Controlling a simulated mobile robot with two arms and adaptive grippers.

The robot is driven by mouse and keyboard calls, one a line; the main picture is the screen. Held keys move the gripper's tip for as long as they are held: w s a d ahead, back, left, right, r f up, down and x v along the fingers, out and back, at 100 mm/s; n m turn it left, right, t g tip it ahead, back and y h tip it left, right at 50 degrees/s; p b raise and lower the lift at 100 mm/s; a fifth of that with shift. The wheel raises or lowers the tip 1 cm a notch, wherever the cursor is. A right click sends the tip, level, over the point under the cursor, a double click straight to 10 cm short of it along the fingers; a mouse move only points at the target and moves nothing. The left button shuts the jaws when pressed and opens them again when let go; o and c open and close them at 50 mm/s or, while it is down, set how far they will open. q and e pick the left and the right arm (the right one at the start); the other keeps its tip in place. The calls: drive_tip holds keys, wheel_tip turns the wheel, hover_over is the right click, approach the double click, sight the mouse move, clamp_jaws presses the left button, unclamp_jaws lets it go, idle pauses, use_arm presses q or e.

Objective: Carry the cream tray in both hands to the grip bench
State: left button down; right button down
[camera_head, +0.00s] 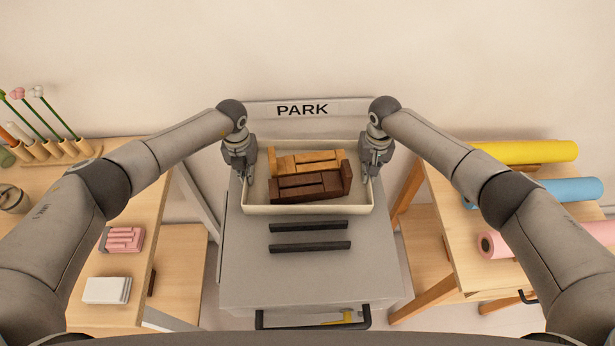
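The cream tray (308,209) sits level on the grey top of a cart, in front of a sign reading PARK. Dark brown blocks (305,186) and lighter orange-brown blocks (288,164) lie inside it. My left gripper (248,176) points down at the tray's left wall. My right gripper (372,176) points down at the tray's right wall. The fingers are small and dark here, so I cannot tell whether either is closed on the wall. No bench marked as the grip bench can be made out.
The grey cart (310,280) has two dark strips on top and a dark handle at its near edge. A wooden table (130,200) on the left holds pink and white stacks and props. A wooden table (455,225) on the right holds yellow, blue and pink rolls.

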use_arm(q)
drive_tip(key=shift+w+r, duration=0.15)
drive_tip(key=shift+r, duration=0.05)
use_arm(e)
drive_tip(key=shift+w+r, duration=0.1)
drive_tip(key=shift+r, duration=0.1)
